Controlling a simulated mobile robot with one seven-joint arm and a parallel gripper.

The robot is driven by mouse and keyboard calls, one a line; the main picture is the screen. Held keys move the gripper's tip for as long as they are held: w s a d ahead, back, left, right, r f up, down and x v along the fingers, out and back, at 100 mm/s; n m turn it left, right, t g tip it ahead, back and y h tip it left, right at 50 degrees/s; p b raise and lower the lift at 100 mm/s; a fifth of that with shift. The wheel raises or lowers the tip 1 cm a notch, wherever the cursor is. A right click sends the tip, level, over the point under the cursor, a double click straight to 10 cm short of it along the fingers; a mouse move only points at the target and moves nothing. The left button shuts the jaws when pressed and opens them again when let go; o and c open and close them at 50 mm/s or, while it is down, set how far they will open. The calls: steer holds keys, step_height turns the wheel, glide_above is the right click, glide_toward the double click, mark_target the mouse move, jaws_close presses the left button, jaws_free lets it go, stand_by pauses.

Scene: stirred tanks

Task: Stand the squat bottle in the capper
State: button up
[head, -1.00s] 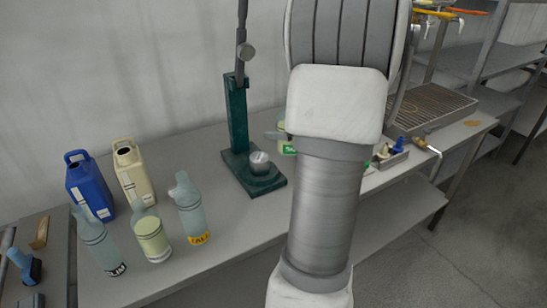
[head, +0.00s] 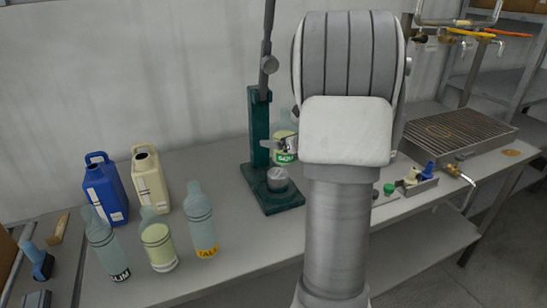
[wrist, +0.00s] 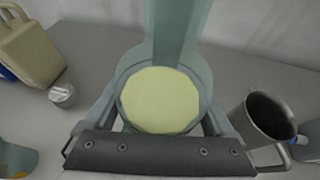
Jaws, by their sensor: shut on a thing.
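The squat bottle (head: 286,158) is clear grey-green with a green label reading "SQU". My gripper (head: 286,145) is shut around it and holds it upright, partly hidden behind my arm. In the wrist view the bottle (wrist: 160,98) sits between the fingers of my gripper (wrist: 163,108), with pale yellow-green contents. The capper (head: 259,125) is a dark green stand with a column, a lever and a base. Its round silver seat (head: 278,181) is empty. The bottle appears just above and slightly right of the seat; the exact gap in depth is unclear.
A blue jug (head: 104,190), a cream jug (head: 150,180) and several bottles, including the "TALL" one (head: 201,225), stand left. A metal mug (wrist: 268,118) shows right in the wrist view. A tray of small parts (head: 418,183) and a grated unit (head: 460,130) are right.

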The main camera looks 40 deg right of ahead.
mark_target(290, 156)
steer(key=shift+w+a+f, duration=0.15)
steer(key=shift+w+f, duration=0.15)
steer(key=shift+w, duration=0.2)
steer(key=shift+w+a+f, duration=0.1)
steer(key=shift+w+f, duration=0.2)
steer(key=shift+w, duration=0.2)
steer(key=shift+w+f, duration=0.15)
steer(key=shift+f, duration=0.1)
steer(key=shift+f+b, duration=0.45)
steer(key=shift+f, duration=1.35)
steer(key=shift+f, duration=0.2)
steer(key=o, duration=1.4)
steer(key=shift+r, duration=0.15)
steer(key=shift+s+r, duration=0.15)
steer(key=shift+s, duration=0.05)
steer(key=v, duration=1.1)
steer(key=shift+s+a+p, duration=0.1)
steer(key=shift+s+p, duration=0.25)
steer(key=shift+p, duration=0.05)
